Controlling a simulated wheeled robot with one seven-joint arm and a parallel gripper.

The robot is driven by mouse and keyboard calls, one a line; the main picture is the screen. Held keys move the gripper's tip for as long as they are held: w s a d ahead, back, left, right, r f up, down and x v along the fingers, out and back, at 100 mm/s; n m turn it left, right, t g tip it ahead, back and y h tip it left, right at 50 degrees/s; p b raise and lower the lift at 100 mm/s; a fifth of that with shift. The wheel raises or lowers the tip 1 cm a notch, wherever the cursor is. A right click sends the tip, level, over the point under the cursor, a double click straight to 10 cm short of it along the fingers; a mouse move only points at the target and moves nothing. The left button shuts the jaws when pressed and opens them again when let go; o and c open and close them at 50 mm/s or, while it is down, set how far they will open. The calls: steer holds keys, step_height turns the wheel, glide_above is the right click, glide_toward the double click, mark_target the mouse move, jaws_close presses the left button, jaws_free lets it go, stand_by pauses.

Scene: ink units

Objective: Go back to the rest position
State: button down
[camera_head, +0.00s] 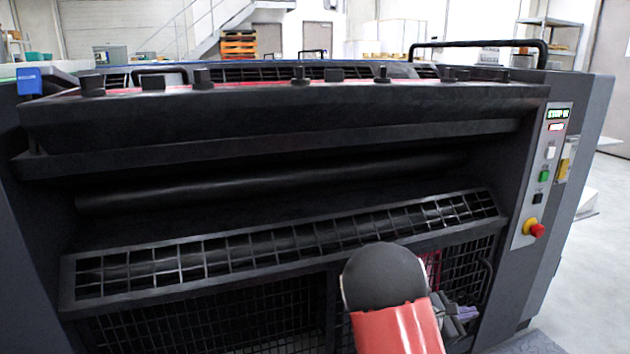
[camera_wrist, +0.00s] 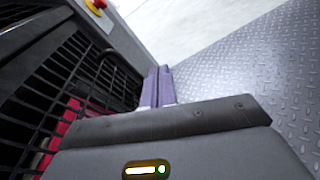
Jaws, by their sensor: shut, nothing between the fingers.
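My gripper (camera_head: 466,313) shows low in the head view, at the right front of a large dark ink unit (camera_head: 250,150). My red and dark arm link partly hides it there. In the wrist view the purple fingers of my gripper (camera_wrist: 159,84) lie side by side, shut, with nothing seen between them. They point down past the machine's front, over the metal floor plate (camera_wrist: 235,75). The fingers look apart from the black mesh guard (camera_wrist: 70,75) to their left.
A control panel (camera_head: 546,190) with a red emergency stop knob (camera_head: 535,230) is on the machine's right side. The knob also shows in the wrist view (camera_wrist: 97,5). Free floor (camera_head: 590,260) lies to the right. Shelves and stairs stand far behind.

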steer(key=s+a+r+m+g+y+p, duration=0.2)
steer(key=s+a+r+m+y, duration=0.1)
steer(key=s+r+m, duration=0.3)
steer(key=s+a+r+m+g+y+p, duration=0.1)
steer(key=s+a+r+m+g+y, duration=0.25)
steer(key=s, duration=0.55)
steer(key=s+a+r+m+t+y+p, duration=0.4)
steer(key=s+a+r+m+t+y, duration=0.3)
steer(key=s+a+r, duration=0.5)
steer(key=s+a+y, duration=0.1)
steer(key=a+y, duration=0.1)
steer(key=a, duration=0.2)
steer(key=shift+s+a+r+m, duration=0.15)
steer(key=shift+s+r+m, duration=0.1)
steer(key=shift+m, duration=0.1)
